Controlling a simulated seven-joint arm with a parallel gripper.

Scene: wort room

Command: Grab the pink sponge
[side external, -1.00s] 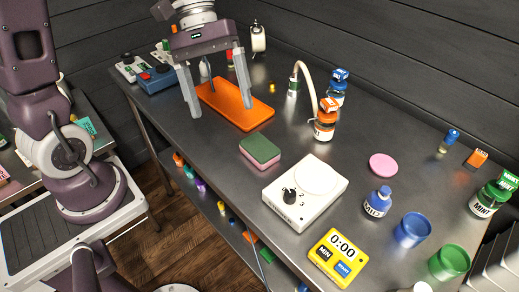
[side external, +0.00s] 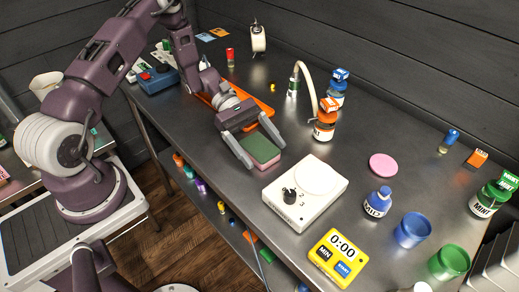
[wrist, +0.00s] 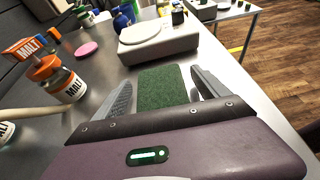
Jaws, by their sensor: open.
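The sponge (side external: 262,149) is a pink block with a green top, lying flat on the dark metal table. My gripper (side external: 261,154) is open and low, with one finger on each side of the sponge. In the wrist view the sponge's green top (wrist: 162,87) lies between the two fingers of my gripper (wrist: 162,90), with a gap visible on both sides. The near end of the sponge is hidden by the gripper body in the wrist view. I cannot tell whether either finger touches it.
A white scale (side external: 305,192) with a black knob stands just beyond the sponge. An orange tray (side external: 262,107) lies behind my gripper. A malt bottle (side external: 325,120) stands to the right, with a pale hose near it. A pink disc (side external: 383,165) lies on clear table farther right.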

